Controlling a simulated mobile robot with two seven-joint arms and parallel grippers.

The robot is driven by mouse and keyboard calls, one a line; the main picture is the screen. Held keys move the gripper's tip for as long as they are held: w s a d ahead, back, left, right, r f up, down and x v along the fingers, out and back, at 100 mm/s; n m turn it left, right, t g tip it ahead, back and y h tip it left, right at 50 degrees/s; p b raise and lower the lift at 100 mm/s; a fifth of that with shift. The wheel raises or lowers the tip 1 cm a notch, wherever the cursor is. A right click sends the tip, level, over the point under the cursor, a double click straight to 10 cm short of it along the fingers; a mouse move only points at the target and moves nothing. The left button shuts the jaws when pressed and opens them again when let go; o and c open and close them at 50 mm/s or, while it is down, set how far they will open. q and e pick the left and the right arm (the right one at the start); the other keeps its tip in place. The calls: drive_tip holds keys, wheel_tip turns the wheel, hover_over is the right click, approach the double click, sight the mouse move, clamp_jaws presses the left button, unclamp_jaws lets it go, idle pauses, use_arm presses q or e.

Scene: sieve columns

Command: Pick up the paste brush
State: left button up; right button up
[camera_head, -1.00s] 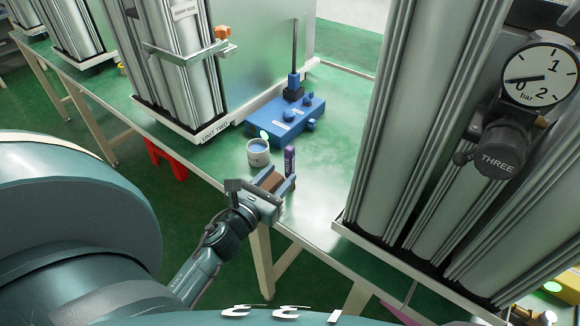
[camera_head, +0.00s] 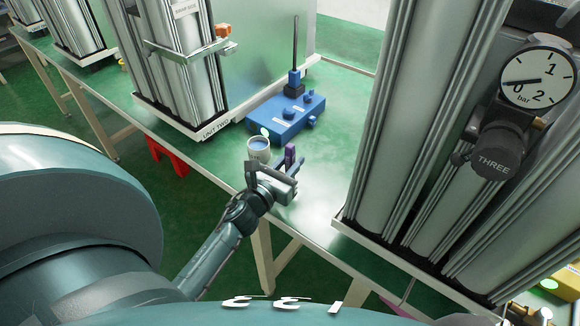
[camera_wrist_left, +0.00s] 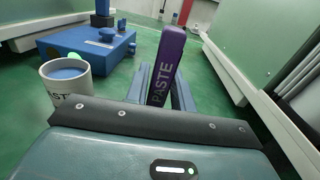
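The paste brush (camera_head: 290,152) has a purple handle that stands up near the table's front edge. In the left wrist view its handle (camera_wrist_left: 165,65) reads PASTE and leans slightly right. My left gripper (camera_head: 293,162) reaches in low from the front. Its two fingers (camera_wrist_left: 163,85) lie on either side of the handle and look open, without a clear grip on it. The lower end of the brush is hidden behind the gripper body. My right gripper does not show clearly in any view.
A white cup (camera_head: 259,152) with blue contents stands just left of the brush. Behind it is a blue box (camera_head: 286,120) with a thin upright rod. Tall metal columns rise at left (camera_head: 180,70) and right (camera_head: 420,140). The green table (camera_head: 325,190) is clear right of the brush.

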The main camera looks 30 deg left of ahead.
use_arm(q)
clamp_jaws()
drive_tip(key=shift+r, duration=0.1)
